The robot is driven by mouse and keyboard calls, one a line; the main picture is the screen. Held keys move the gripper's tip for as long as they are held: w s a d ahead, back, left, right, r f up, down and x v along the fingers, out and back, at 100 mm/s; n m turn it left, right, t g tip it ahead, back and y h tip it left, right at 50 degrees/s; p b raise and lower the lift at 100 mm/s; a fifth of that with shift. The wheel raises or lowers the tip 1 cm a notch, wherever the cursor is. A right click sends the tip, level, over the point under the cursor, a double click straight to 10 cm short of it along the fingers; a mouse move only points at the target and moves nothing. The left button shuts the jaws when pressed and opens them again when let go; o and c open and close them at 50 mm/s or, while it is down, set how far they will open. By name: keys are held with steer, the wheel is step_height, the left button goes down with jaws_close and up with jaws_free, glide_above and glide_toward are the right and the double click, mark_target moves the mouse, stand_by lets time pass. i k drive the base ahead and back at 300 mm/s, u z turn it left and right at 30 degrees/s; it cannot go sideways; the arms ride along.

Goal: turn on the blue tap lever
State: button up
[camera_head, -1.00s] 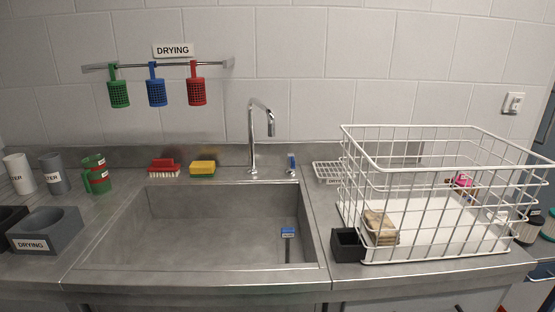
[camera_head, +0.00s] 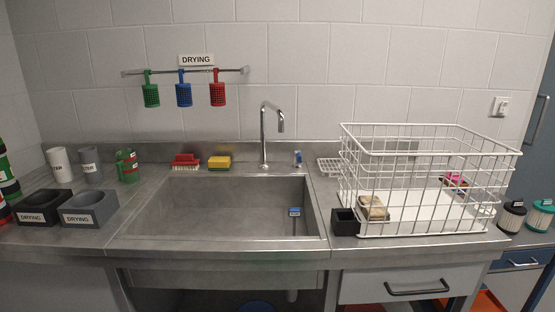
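The small blue tap lever (camera_head: 298,156) stands upright at the back edge of the sink, just right of the tap. The tall chrome tap (camera_head: 264,140) rises behind the sink basin (camera_head: 225,207) with its spout bent to the right. A blue-labelled part (camera_head: 295,212) shows inside the basin at its right side. No water is visible from the spout. My gripper is not in view.
A white wire basket (camera_head: 430,190) stands on the counter right of the sink, with a small black box (camera_head: 345,222) at its left corner. A red brush (camera_head: 185,161) and yellow sponge (camera_head: 219,162) lie behind the basin.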

mark_target(299, 155)
steer(key=k, duration=0.45)
steer(key=z, duration=0.2)
steer(key=i, duration=0.9)
steer(key=u, duration=0.2)
steer(key=k, duration=0.4)
steer(key=z, duration=0.4)
steer(key=i, duration=1.4)
steer(key=u, duration=0.45)
